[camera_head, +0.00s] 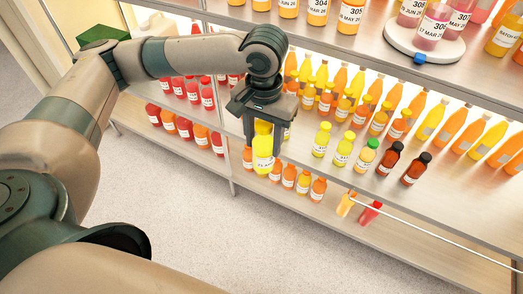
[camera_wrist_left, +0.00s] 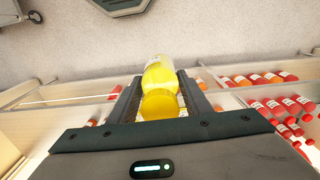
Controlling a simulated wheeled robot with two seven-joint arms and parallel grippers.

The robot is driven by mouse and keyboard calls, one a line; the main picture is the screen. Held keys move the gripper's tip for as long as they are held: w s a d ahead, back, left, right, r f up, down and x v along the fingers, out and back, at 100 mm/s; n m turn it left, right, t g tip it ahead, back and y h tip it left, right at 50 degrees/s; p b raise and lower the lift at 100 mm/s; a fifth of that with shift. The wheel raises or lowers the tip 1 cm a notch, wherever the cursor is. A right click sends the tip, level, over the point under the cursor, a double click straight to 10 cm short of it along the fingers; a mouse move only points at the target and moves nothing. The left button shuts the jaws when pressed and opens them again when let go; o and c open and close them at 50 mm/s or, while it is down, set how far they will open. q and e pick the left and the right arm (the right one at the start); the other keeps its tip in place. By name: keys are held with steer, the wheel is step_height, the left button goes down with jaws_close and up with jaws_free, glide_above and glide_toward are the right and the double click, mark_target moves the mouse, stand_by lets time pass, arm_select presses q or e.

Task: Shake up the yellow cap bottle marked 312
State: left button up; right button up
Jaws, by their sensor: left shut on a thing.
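My left gripper (camera_head: 268,118) is shut on a yellow bottle with a yellow cap (camera_head: 263,148) and holds it upright in front of the shelf, clear of the boards. The label is partly in view, but I cannot read a number on it. In the left wrist view the same yellow bottle (camera_wrist_left: 160,77) sits between the two fingers of the left gripper (camera_wrist_left: 159,98), its yellow cap toward the camera. My right gripper is not in view.
The middle shelf holds yellow bottles (camera_head: 321,139), orange bottles and dark-capped brown bottles (camera_head: 390,158). A round white stand (camera_head: 425,45) with large bottles is on the upper shelf. Red bottles (camera_head: 193,90) stand at left. The floor (camera_head: 190,220) in front is clear.

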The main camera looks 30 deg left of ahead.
arm_select(q)
steer(key=w, duration=0.7)
steer(key=s, duration=0.8)
steer(key=shift+s, duration=0.2)
steer(key=shift+w+f, duration=0.1)
steer(key=shift+w, duration=0.25)
steer(key=shift+s, duration=0.1)
steer(key=shift+s+d, duration=0.1)
steer(key=shift+d, duration=0.25)
steer(key=d, duration=0.7)
steer(key=shift+a, duration=3.95)
steer(key=shift+d, duration=0.1)
